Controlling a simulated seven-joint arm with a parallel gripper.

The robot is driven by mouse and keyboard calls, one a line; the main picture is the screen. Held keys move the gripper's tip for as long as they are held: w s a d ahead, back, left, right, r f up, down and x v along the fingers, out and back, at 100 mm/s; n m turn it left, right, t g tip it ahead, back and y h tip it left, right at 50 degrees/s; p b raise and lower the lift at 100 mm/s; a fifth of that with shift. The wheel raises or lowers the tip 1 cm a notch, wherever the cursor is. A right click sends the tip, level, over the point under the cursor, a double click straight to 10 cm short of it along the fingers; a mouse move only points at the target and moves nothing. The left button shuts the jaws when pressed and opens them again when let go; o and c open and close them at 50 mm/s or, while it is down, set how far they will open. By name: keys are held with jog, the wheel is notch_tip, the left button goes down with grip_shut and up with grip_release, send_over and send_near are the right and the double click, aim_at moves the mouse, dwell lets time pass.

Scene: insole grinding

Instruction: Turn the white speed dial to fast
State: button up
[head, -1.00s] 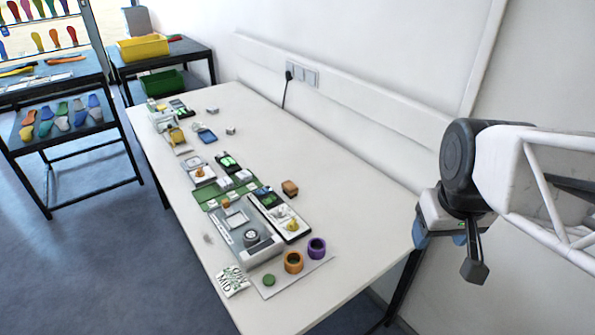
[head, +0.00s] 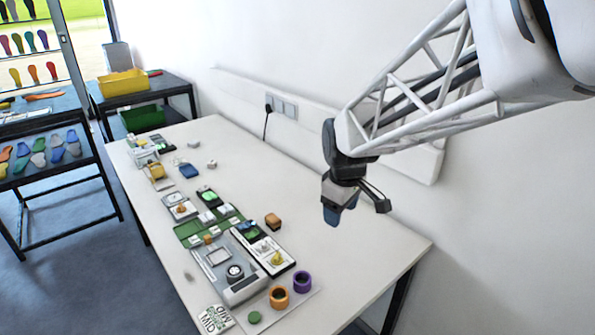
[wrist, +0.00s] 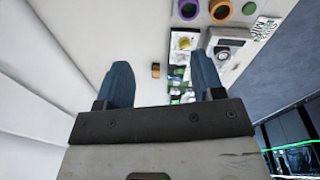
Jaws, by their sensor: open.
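A grey machine (head: 216,258) lies near the front of the white table, with a round dial (head: 235,271) on its near end. The machine also shows in the wrist view (wrist: 232,34), at the upper right. My gripper (head: 332,214) is high above the table, right of the machine and well apart from it. In the wrist view its two blue fingers (wrist: 162,72) are spread wide with nothing between them.
Orange (head: 279,297) and purple (head: 302,282) rings and a green disc (head: 254,317) stand beside the machine. A black-edged tray (head: 276,267) lies along its right side. A brown block (head: 273,220) stands behind. The table's right part is clear, before the wall.

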jog(key=w+a+f+n, duration=0.55)
jog(key=w+a, duration=0.25)
jog(key=a, duration=0.2)
jog(key=n+g, duration=0.1)
jog(key=n, duration=0.3)
send_over(263, 241)
notch_tip(263, 241, down, 11)
jog(key=shift+f, duration=0.1)
jog(key=shift+f, duration=3.8)
jog(key=c, duration=0.9)
jog(key=shift+c, duration=0.2)
